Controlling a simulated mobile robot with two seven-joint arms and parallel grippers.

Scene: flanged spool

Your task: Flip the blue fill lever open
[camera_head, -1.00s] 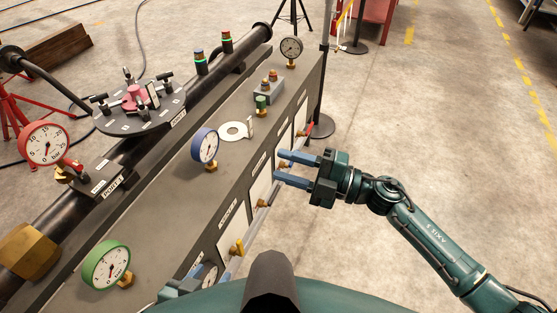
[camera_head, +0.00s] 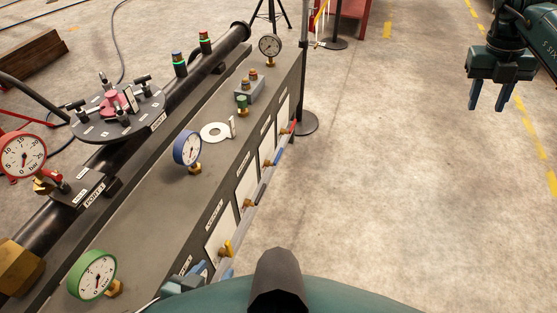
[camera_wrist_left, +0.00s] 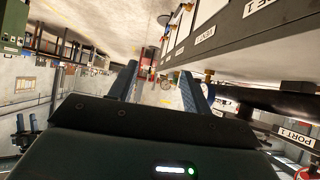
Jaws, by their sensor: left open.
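The blue lever (camera_head: 278,157) sits on a brass valve on the front face of the grey bench, between the red lever (camera_head: 293,128) and a dark lever (camera_head: 262,194). It points along the bench face, roughly in line with the pipe below it. My right gripper (camera_head: 487,104) is at the upper right, open and empty, far from the lever. My left gripper (camera_head: 192,278) shows only partly at the bottom left, beside the near end of the bench. In the left wrist view its two fingers (camera_wrist_left: 160,88) are apart with nothing between them. I cannot make out the blue lever there.
A yellow lever (camera_head: 228,248) is on the nearer part of the bench face. Blue (camera_head: 187,149) and green (camera_head: 92,274) gauges stand on the bench top (camera_head: 150,215). A post base (camera_head: 306,123) stands by the far end. The floor right of the bench is clear.

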